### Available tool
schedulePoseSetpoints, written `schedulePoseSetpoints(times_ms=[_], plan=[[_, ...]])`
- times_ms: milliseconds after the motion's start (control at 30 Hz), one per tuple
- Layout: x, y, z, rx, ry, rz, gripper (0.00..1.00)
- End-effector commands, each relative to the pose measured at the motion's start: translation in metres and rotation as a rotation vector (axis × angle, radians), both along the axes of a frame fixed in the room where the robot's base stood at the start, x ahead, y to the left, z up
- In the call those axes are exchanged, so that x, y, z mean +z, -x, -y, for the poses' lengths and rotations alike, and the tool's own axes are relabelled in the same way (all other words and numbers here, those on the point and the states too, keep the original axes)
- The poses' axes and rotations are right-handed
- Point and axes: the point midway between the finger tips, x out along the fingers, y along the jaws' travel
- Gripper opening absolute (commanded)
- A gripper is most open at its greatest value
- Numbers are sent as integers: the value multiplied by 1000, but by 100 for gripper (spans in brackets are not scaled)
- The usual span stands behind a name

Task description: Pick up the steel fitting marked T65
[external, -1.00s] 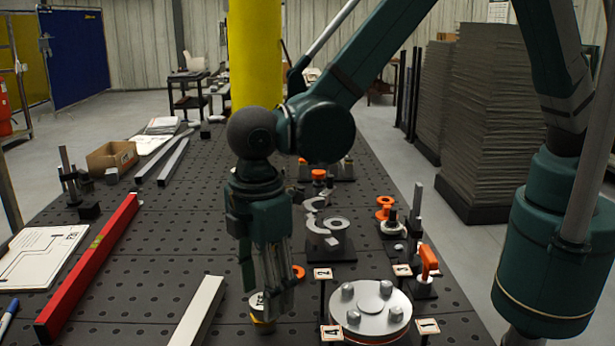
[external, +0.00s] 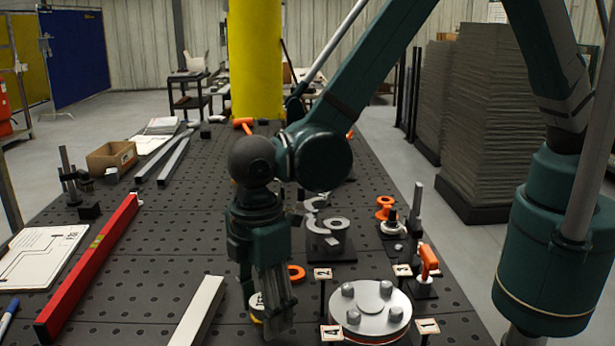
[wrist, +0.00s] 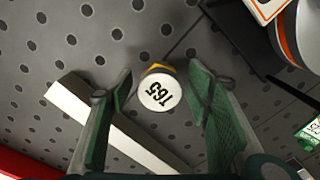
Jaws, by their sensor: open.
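The steel fitting marked T65 (wrist: 160,93) shows in the wrist view as a round white top with dark lettering and a yellow-orange edge. It lies between the two fingers of my gripper (wrist: 158,100), which are spread with a gap on each side. In the external view the fitting (external: 256,306) is low on the table, partly hidden behind the fingers. My gripper (external: 262,312) points down over it there. I cannot tell how far the fingertips are above the table.
A pale bar (external: 198,312) lies left of the fitting, with a red level (external: 90,262) beyond it. A bolted round flange (external: 370,310) and numbered tags (external: 331,333) stand to the right. An orange ring (external: 297,273) lies behind my gripper.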

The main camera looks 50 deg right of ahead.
Motion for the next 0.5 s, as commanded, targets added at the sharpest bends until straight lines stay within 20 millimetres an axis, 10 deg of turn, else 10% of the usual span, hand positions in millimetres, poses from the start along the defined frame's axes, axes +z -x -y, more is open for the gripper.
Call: schedulePoseSetpoints(times_ms=[500], plan=[[-7,0,0,0,0,0,49]])
